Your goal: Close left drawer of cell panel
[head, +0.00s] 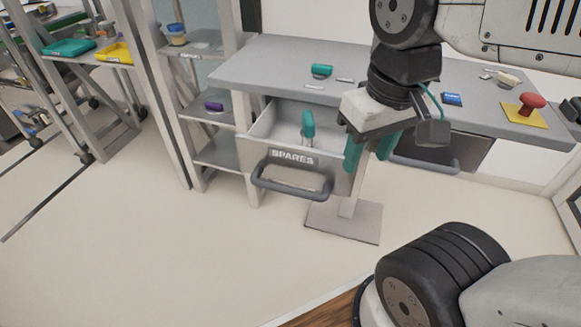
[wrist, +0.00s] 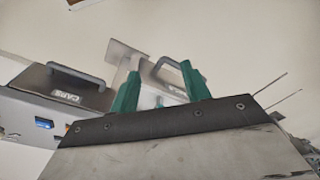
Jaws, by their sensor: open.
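The left drawer (head: 262,165) of the cell panel (head: 280,65) is pulled out, with a grey front labelled SPARES and a dark bar handle (head: 290,187). A teal-topped part (head: 308,128) stands inside it. My gripper (head: 367,163) is open and empty, its teal fingers pointing down at the right side of this drawer in the head view. I cannot tell whether they touch it. In the wrist view, the drawer's handle (wrist: 188,72) shows beyond my gripper (wrist: 161,72), partly hidden by the right finger.
The right drawer (head: 440,152) is beneath the same top; its CAPS label (wrist: 66,97) shows in the wrist view. A red button on a yellow base (head: 527,108) and small parts lie on the top. A shelf rack (head: 212,150) stands left. Floor before the left drawer is clear.

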